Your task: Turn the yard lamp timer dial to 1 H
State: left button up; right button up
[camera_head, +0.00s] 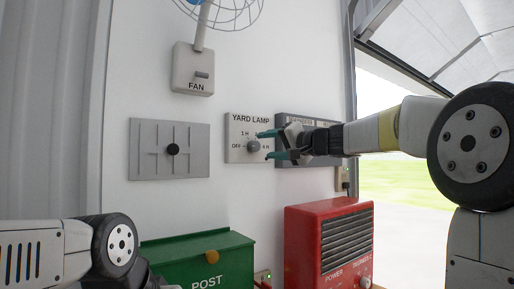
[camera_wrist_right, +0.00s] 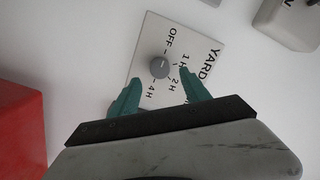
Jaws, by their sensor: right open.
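The yard lamp timer panel (camera_head: 236,151) is a pale plate on the white wall, marked OFF, 1 H, 2 H and 4 H around a round grey dial (camera_head: 253,146). In the right wrist view the dial (camera_wrist_right: 159,67) lies just beyond and between the fingertips. I cannot tell which mark its pointer is on. My right gripper (camera_head: 265,145) is open, its teal fingers spread and pointing at the panel; it also shows in the right wrist view (camera_wrist_right: 160,75). Nothing is between its fingers. My left arm shows at the lower left, its gripper out of view.
A fan switch (camera_head: 192,84) is above left, and a grey slotted plate with a black knob (camera_head: 172,150) is left of the panel. A dark label plate (camera_head: 342,160) is behind my right gripper. A green post box (camera_head: 200,262) and red heater (camera_head: 300,235) stand below.

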aim_at(257, 146)
jog(key=shift+x, duration=2.25)
grip_shut()
